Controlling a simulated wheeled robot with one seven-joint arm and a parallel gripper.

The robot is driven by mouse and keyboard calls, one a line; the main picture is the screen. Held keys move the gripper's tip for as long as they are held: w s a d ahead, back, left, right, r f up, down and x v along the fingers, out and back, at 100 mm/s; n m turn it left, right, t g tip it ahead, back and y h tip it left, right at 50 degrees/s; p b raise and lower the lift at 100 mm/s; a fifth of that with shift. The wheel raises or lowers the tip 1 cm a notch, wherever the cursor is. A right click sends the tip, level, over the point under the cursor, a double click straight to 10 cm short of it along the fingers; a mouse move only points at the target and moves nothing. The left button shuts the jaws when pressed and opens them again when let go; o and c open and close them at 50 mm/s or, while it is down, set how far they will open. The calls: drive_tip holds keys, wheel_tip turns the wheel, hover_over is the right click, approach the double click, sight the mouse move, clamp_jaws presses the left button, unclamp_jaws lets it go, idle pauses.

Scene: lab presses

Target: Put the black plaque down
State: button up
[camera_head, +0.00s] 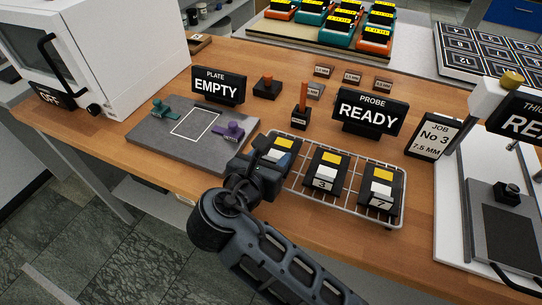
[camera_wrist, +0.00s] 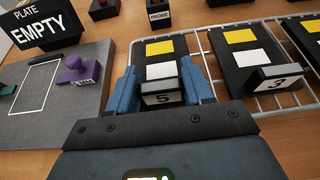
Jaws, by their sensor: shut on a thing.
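A black plaque (camera_wrist: 164,60) with a yellow patch, a white patch and a tab marked 5 is between the two blue fingers of my gripper (camera_wrist: 160,88) in the wrist view. The fingers are shut on its sides near the tab. In the head view the plaque (camera_head: 284,143) is partly hidden behind my gripper (camera_head: 268,160). It is at the left end of the wire rack (camera_head: 318,188), roughly level with the other plaques; I cannot tell whether it touches the wires. Similar black plaques marked 3 (camera_head: 325,171) and 7 (camera_head: 380,190) lie on the rack.
The PLATE EMPTY sign (camera_head: 219,86) and PROBE READY sign (camera_head: 368,108) stand behind. A white press (camera_head: 490,215) is at right.

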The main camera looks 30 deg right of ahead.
drive_tip(key=o, duration=1.1)
drive_tip(key=v, duration=1.2)
drive_tip(key=shift+s+a, duration=0.1)
